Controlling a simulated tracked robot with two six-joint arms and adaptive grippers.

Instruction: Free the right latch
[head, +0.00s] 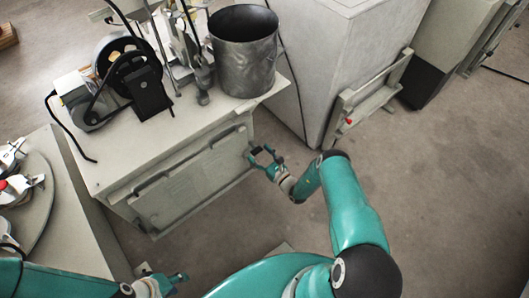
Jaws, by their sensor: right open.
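A grey bench (185,140) has a flat front panel (195,182) with a rail along its top. My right gripper (259,156) is open at the panel's upper right corner, its fingers pointing left toward the panel edge. The right latch cannot be made out clearly; it may be hidden behind the fingers. I cannot tell whether the gripper touches anything there. My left gripper (178,279) is low in the picture, below the bench and apart from the panel. Its finger opening is not clear.
A metal bucket (244,60) and a black belt-driven machine (128,72) stand on the bench top. A round table (45,215) with tools is at the left. A large grey cabinet (335,55) stands at the right. The floor (440,170) at right is clear.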

